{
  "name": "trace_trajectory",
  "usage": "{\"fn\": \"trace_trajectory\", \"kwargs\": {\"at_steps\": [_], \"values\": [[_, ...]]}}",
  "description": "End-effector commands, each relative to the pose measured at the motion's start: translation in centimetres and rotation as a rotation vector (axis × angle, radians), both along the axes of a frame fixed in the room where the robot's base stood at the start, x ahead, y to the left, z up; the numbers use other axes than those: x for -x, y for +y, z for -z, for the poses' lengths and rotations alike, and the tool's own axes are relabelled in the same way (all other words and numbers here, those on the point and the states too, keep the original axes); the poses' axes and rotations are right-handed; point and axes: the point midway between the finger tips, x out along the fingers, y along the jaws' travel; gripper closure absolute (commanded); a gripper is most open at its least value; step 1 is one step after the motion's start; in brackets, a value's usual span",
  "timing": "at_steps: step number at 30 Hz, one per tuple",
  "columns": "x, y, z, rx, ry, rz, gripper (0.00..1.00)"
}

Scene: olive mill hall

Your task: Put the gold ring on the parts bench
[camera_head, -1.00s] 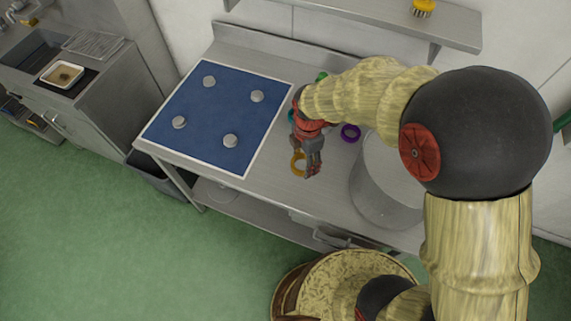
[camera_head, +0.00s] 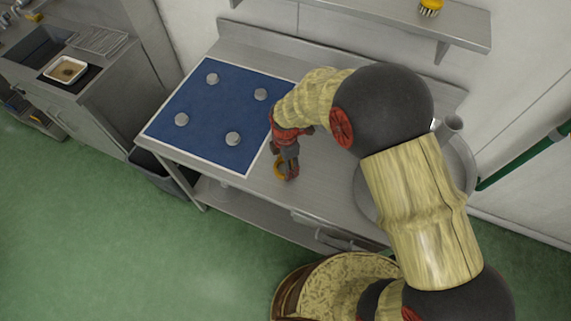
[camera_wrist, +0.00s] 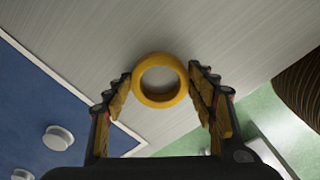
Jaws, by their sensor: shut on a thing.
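The gold ring (camera_head: 279,168) is at the front of the metal bench top (camera_head: 322,185), just right of a blue mat (camera_head: 205,105). My gripper (camera_head: 287,176) is shut on it. In the wrist view the gold ring (camera_wrist: 160,101) sits between the two fingertips of my gripper (camera_wrist: 160,76), with its hole facing the camera. The metal bench surface (camera_wrist: 110,35) shows behind it. I cannot tell how far the ring is above the bench.
The blue mat carries several grey round pegs (camera_head: 233,139). A large metal pot (camera_head: 460,165) stands on the right, partly behind my arm. A shelf (camera_head: 400,18) with a yellow brush (camera_head: 430,7) is above. A sink counter (camera_head: 85,85) is at the left.

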Motion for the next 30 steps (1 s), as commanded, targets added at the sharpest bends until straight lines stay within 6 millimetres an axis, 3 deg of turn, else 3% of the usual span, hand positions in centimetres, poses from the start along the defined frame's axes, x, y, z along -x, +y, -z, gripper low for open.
{"fn": "trace_trajectory", "kwargs": {"at_steps": [8,9,18,30], "values": [[-0.05,0.02,0.15,-0.001,-0.001,0.0,0.74],[-0.03,0.01,0.22,-0.001,-0.001,0.0,0.43],[-0.02,0.0,0.14,-0.001,-0.001,0.0,0.26],[-0.05,0.02,-0.38,-0.001,-0.002,0.0,0.26]]}}
